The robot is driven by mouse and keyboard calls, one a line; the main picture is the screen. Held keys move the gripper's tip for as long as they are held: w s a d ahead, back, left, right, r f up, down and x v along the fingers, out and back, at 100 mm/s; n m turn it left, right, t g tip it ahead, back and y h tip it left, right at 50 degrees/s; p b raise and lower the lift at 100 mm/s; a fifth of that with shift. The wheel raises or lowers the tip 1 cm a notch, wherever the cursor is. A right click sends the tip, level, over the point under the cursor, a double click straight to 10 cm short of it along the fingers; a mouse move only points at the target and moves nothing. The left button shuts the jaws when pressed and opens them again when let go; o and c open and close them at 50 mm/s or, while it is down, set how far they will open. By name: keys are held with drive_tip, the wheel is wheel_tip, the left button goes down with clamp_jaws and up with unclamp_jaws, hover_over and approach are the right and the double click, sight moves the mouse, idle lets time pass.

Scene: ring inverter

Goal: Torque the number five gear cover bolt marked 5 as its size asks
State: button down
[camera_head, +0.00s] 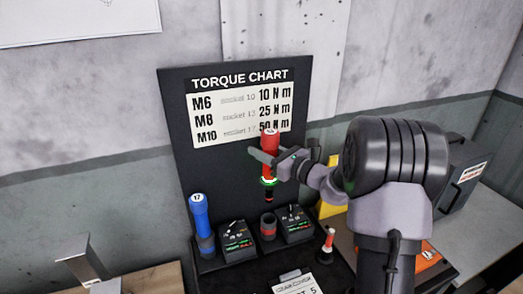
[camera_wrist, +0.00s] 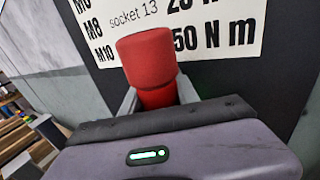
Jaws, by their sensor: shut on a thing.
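My gripper (camera_head: 268,160) is shut on a red driver (camera_head: 270,145), held upright above the tool stand. The driver has a glowing green ring and a dark lower end; its top marking is too small to read. In the wrist view the red driver (camera_wrist: 150,65) sits between the jaws. The torque chart (camera_head: 236,75) reads M6 socket 10, 10 N m; M8 socket 13, 25 N m; M10 socket 17, 50 N m. A card (camera_head: 300,284), partly cut off, shows a 5. No bolt marked 5 is visible.
A blue driver marked 17 (camera_head: 201,222) stands at the left of the stand. Two dark boxes with green displays (camera_head: 236,240) (camera_head: 297,224) flank a red-rimmed holder (camera_head: 267,226). A small red-and-white piece (camera_head: 327,240) stands right. A dark case (camera_head: 463,175) is far right.

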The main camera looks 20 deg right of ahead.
drive_tip(key=shift+s+r, duration=0.15)
drive_tip(key=shift+s, duration=0.1)
wheel_tip(320, 180, down, 17)
drive_tip(key=b, duration=1.3)
drive_tip(key=shift+w+r, duration=0.1)
drive_tip(key=shift+r, duration=0.1)
drive_tip(key=shift+f+b, duration=0.2)
drive_tip(key=shift+b, duration=0.1)
drive_tip(key=c, duration=0.8)
unclamp_jaws()
drive_tip(key=shift+c, duration=0.2)
drive_tip(key=shift+f, duration=0.1)
